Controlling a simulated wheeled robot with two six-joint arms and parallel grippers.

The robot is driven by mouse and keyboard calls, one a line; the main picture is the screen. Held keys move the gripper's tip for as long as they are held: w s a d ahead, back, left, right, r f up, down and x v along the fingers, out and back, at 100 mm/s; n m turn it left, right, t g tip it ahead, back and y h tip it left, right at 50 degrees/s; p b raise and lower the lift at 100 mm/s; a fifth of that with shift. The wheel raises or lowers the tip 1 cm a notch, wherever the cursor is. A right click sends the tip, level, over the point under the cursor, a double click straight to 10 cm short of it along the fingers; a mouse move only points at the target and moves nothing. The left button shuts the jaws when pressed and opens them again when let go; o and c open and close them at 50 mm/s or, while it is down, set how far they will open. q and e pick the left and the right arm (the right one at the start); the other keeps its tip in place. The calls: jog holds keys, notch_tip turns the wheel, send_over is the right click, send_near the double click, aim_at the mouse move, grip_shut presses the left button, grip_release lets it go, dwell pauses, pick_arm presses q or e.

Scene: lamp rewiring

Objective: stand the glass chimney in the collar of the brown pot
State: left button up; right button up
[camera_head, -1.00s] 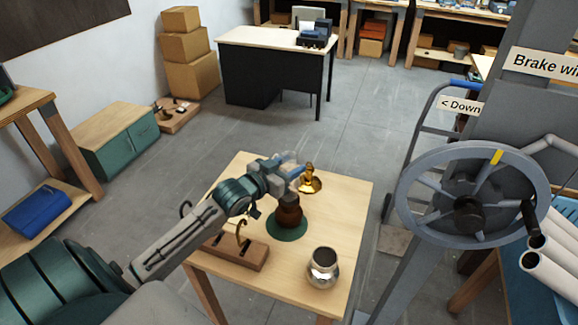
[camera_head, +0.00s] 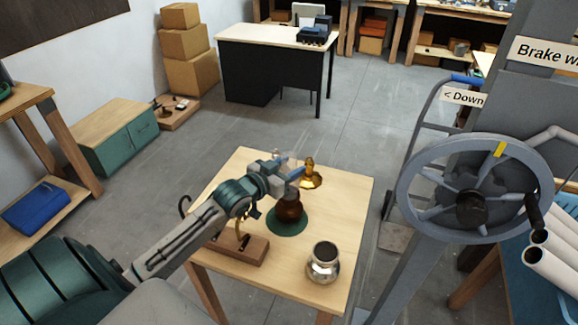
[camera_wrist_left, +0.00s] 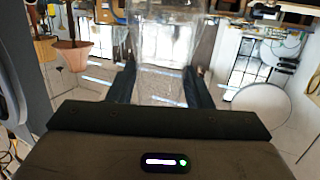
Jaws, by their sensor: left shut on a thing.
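The glass chimney (camera_wrist_left: 165,45) is clear and shows in the left wrist view between the two dark fingers of my left gripper (camera_wrist_left: 160,88). My left gripper (camera_head: 288,168) is shut on it, above and slightly behind the brown pot in the head view, where the glass is hard to make out. The brown pot (camera_head: 290,211) stands on a round green mat (camera_head: 287,228) on the wooden table. My gripper and wrist hide its top, so I cannot see the collar or whether the chimney touches it. My right gripper is in neither view.
A brass piece (camera_head: 313,181) sits behind and right of the pot. A shiny metal jar (camera_head: 323,264) stands near the table's front right. A wooden stand with hooks (camera_head: 248,249) lies front left. The table's right side (camera_head: 350,205) is clear. A large handwheel (camera_head: 412,222) is farther right.

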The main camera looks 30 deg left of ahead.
pick_arm(q)
jog(key=o, duration=1.1)
